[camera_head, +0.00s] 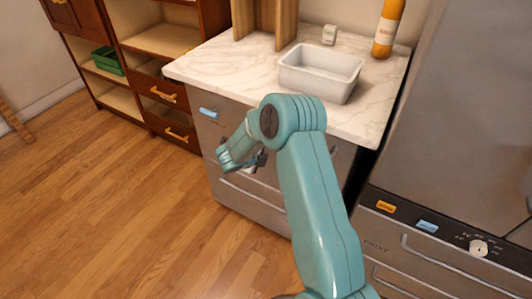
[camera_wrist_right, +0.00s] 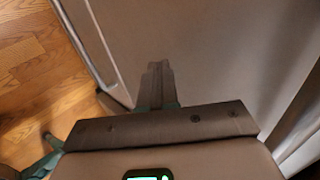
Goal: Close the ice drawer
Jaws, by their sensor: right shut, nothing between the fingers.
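A grey drawer unit (camera_head: 232,197) stands under the marble counter, with a light blue tag (camera_head: 208,113) at its upper left. A long pale handle or edge line runs across its front, partly hidden by my arm. I cannot tell which front is the ice drawer or whether it stands ajar. My right gripper (camera_head: 258,160) is in front of this unit, close to its face; contact is unclear. In the right wrist view the gripper (camera_wrist_right: 158,72) is shut and empty, with its fingers before a plain grey surface (camera_wrist_right: 215,55). My left gripper is not in view.
A white basin (camera_head: 320,72) and an orange bottle (camera_head: 388,28) stand on the counter (camera_head: 215,62). A grey appliance with a knob (camera_head: 478,248) and handles is at right. Wooden shelves (camera_head: 160,40) hold a green bin (camera_head: 107,60). The wooden floor at left is clear.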

